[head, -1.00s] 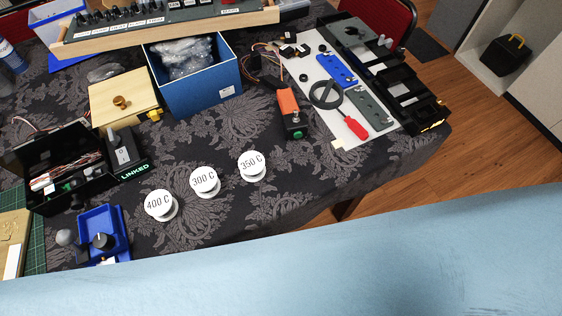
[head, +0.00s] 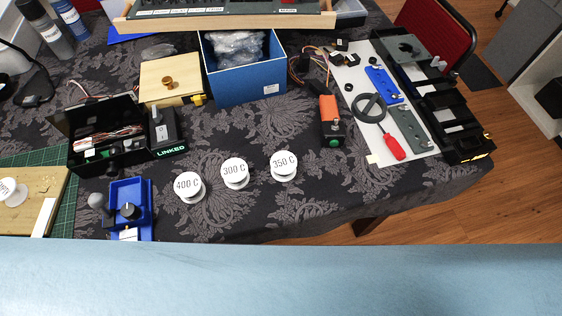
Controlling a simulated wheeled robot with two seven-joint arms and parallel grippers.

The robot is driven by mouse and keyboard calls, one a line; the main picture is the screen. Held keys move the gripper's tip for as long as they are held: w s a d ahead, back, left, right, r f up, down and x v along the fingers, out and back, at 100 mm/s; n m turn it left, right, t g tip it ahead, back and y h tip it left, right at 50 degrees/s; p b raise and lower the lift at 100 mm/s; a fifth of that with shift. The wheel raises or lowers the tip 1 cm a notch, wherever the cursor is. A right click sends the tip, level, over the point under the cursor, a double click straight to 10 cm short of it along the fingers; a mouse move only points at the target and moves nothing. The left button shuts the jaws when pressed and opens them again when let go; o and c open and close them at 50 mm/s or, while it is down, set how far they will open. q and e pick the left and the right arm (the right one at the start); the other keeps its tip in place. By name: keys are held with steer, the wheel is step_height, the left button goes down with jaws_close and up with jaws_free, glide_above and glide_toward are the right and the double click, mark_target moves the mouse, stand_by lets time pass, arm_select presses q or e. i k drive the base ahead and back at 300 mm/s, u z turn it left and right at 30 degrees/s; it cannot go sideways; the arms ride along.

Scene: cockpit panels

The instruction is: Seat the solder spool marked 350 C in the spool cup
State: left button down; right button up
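The white solder spool marked 350 C (head: 284,166) stands on the dark patterned tablecloth, label facing up, as the rightmost of three spools in a row. The spool marked 300 C (head: 235,173) is in the middle, and the spool marked 400 C (head: 189,187) is at the left. They stand apart from each other. I cannot tell for certain which thing is the spool cup. A dark grey plate with a round recess (head: 405,48) lies at the far right. Neither of my grippers is in view.
A blue box (head: 250,85) with clear bags stands behind the spools. A blue tray with a knob (head: 130,205) and a black box of wires (head: 110,145) are at left. A wooden board (head: 40,190) holds another white piece. A pale blue surface (head: 280,280) crosses the bottom.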

mark_target(137, 191)
steer(key=u, duration=1.8)
